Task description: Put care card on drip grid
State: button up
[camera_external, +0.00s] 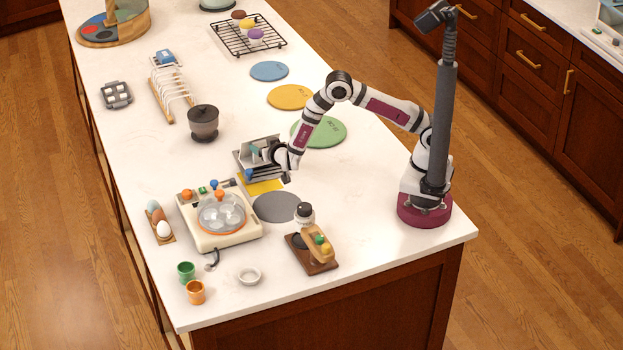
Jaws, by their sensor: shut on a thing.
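A flat yellow piece (262,187), which looks like the care card, shows just below my gripper. My gripper (252,176) is low over the middle of the counter, at the front of a grey metal holder-like shape (245,152) with teal and blue parts. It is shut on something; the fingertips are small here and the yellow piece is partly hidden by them. A black wire grid (225,45), likely the drip grid, stands at the far end of the counter with brown, yellow and purple round items on it. Whether the yellow piece touches the counter I cannot tell.
A grey disc (277,207) and a cream appliance with a clear dome (220,235) lie in front. A dark lidded pot (203,123) and a white rack (172,90) stand to the left. Green, orange and blue discs (269,71) lie behind. A small grey grid (117,95) lies far left.

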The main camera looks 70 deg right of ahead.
jog(key=shift+f, duration=0.4)
jog(key=shift+f, duration=0.1)
jog(key=o, duration=1.3)
